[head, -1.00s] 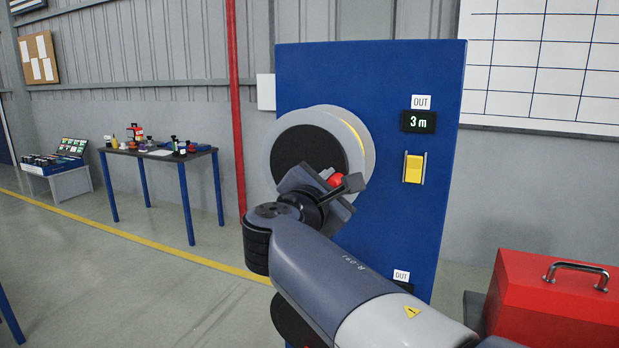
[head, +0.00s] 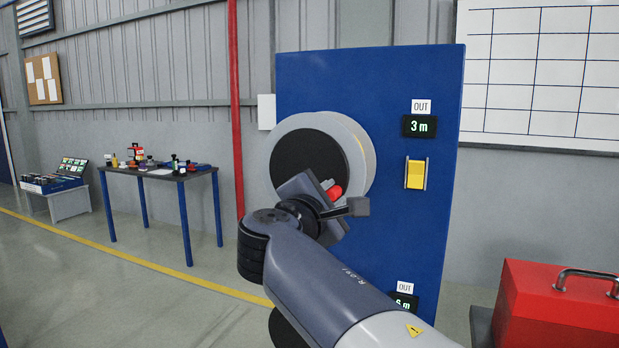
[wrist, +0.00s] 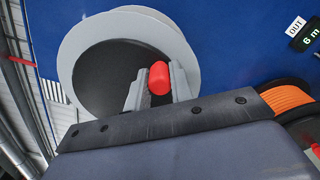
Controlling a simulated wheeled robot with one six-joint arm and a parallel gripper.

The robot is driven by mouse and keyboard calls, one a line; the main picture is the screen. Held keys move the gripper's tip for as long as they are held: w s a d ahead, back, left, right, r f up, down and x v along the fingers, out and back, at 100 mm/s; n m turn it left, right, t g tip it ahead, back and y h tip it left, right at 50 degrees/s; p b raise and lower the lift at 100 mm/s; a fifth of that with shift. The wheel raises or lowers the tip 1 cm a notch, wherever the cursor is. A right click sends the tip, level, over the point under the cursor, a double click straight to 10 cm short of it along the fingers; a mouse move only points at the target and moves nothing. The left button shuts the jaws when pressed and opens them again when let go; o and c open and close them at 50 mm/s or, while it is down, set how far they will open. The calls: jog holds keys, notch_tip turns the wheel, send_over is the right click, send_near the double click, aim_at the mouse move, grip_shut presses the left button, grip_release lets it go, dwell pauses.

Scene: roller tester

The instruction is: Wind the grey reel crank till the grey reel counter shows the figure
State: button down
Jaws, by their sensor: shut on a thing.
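The grey reel (head: 361,150), a pale grey disc with a dark centre, is mounted on the blue panel (head: 420,230). Its crank has a red handle (head: 334,192), at the lower right of the dark centre in the head view. My gripper (wrist: 158,86) is shut on the red handle, one finger on each side, as the wrist view shows. The crank arm is hidden behind my gripper. The upper counter (head: 419,126), level with the grey reel under an OUT label, reads 3 m. A lower counter (head: 403,301) reads 6 m and also shows in the wrist view (wrist: 309,35).
A yellow switch (head: 416,174) sits below the upper counter. A reel of orange line (wrist: 290,98) is at the right in the wrist view. A red toolbox (head: 550,305) stands at the right front. A table (head: 160,174) with small items is at the left.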

jog(key=m+b, duration=0.1)
jog(key=a+f+m+b, duration=0.1)
jog(key=b, duration=0.1)
jog(key=f+m+b, duration=0.1)
jog(key=shift+w+a+m, duration=0.15)
jog(key=shift+w+m, duration=0.1)
jog(key=shift+m, duration=0.15)
jog(key=m+b, duration=0.1)
jog(key=a+f+m+b, duration=0.1)
jog(key=b, duration=0.1)
jog(key=m+b, duration=0.1)
jog(key=shift+w+a+f+m, duration=0.2)
jog(key=shift+w+a+m, duration=0.1)
jog(key=shift+r, duration=0.1)
dwell(0.6)
